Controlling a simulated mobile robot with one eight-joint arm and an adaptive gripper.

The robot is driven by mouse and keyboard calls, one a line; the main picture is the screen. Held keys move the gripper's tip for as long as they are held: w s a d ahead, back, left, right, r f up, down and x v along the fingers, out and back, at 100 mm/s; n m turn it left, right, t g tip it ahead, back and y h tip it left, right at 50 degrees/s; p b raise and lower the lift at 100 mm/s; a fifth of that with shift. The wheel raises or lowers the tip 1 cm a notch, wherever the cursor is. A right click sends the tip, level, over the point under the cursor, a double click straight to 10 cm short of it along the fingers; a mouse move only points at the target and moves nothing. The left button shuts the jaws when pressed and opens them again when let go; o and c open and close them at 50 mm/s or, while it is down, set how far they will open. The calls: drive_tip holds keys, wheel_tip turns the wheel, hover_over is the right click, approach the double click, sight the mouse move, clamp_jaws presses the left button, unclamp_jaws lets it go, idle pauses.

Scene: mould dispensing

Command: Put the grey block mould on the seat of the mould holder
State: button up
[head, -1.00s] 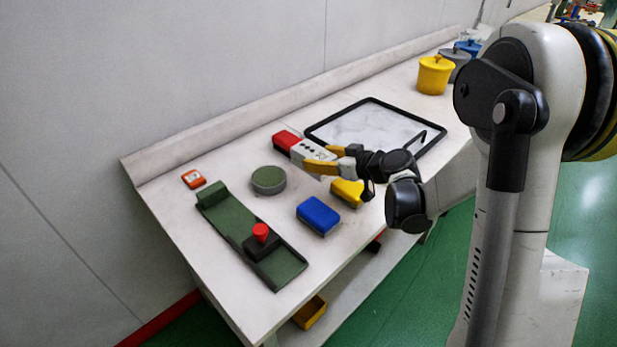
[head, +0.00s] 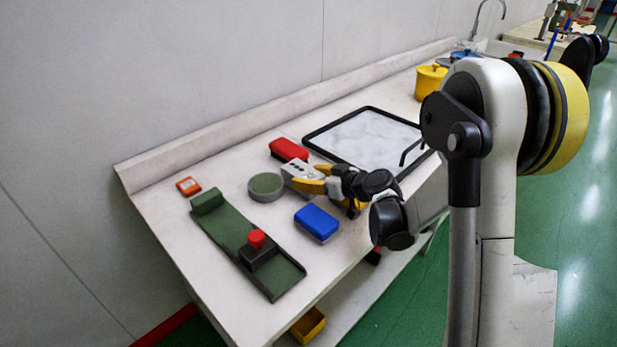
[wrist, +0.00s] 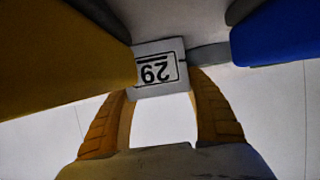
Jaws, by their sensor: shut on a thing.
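The grey block mould (head: 294,173), pale with dark dots on a face, is between the yellow fingers of my gripper (head: 312,182), which is shut on it. Whether the mould is clear of the table cannot be told. The mould holder is a long green tray (head: 222,226) at the left of the table, with a raised green end block (head: 208,201) and a dark block with a red knob (head: 257,240). My gripper is to its right, apart from it.
A green round mould (head: 266,186) lies between the holder and my gripper. A blue block (head: 317,223), a red block (head: 289,150) and a partly hidden yellow block (head: 354,207) are close by. A black-rimmed tray (head: 350,114) lies behind. An orange item (head: 188,186) is at the far left.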

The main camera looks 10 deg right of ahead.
drive_tip(key=o, duration=1.4)
drive_tip(key=shift+r, duration=0.1)
